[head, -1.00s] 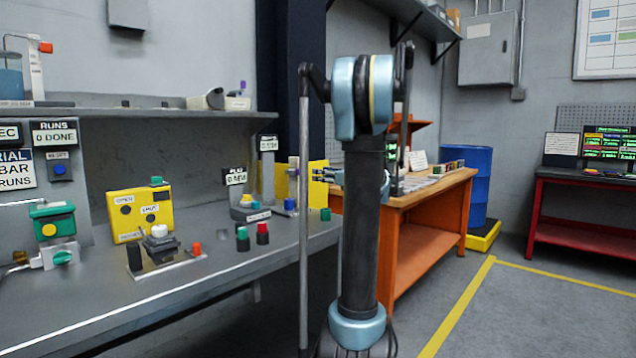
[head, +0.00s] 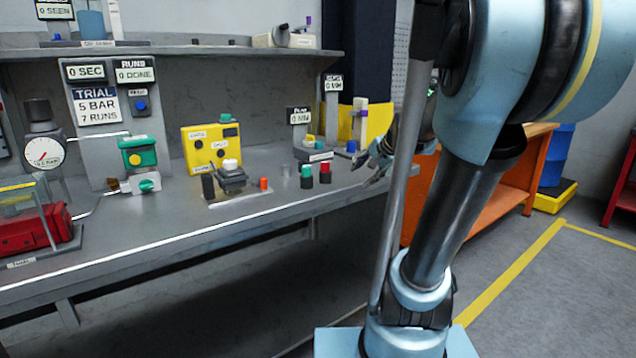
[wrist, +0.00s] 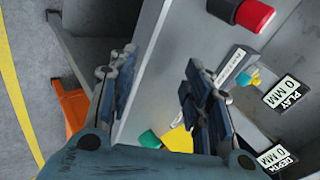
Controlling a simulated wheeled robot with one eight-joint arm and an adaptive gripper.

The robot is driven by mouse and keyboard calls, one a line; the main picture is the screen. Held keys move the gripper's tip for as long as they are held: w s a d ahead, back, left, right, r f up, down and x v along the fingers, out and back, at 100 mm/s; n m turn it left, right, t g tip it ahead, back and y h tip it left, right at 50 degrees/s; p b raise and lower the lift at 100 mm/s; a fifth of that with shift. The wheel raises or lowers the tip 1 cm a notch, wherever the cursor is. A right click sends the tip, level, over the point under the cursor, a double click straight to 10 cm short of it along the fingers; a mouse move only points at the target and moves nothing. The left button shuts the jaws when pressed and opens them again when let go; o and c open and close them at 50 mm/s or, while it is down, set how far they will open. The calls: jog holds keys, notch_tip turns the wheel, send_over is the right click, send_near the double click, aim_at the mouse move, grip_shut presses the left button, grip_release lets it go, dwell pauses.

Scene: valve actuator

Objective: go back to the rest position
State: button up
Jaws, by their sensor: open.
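My gripper (head: 378,163) is at the right end of the grey bench (head: 110,256), beside its front edge, partly hidden by my arm. In the wrist view my gripper (wrist: 160,95) has its two fingers spread wide with nothing between them. The grey bench top (wrist: 158,85) lies beyond the fingers. A red-capped button (wrist: 253,15) and a green-capped piece (wrist: 150,139) are near the fingers, apart from them. In the head view the red (head: 325,168) and green (head: 306,170) capped pieces stand upright on the bench, left of the gripper.
A yellow box (head: 211,148), a valve with a green top (head: 138,152) and a gauge (head: 44,152) stand on the bench. A shelf (head: 180,51) runs above. An orange workbench (head: 495,203) is behind my arm. Open floor (head: 570,290) lies at right.

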jog(key=s+d+f+n+g+h, duration=0.1)
jog(key=s+f+n, duration=0.2)
jog(key=s+f, duration=0.2)
jog(key=s+d+f+n+g+h, duration=0.1)
jog(key=s+f, duration=0.4)
jog(key=s, duration=0.6)
jog(key=s+d+f+n+g+h, duration=0.1)
jog(key=s+f+n+g+h, duration=0.1)
jog(key=s+f+n, duration=0.3)
jog(key=s+f+g, duration=0.1)
jog(key=s, duration=0.3)
jog(key=shift+d+n, duration=0.35)
jog(key=shift+n, duration=0.05)
jog(key=shift+w+f, duration=0.1)
jog(key=shift+w+f+g, duration=0.2)
jog(key=shift+w+g, duration=0.1)
jog(key=shift+w, duration=0.15)
jog(key=shift+c, duration=0.6)
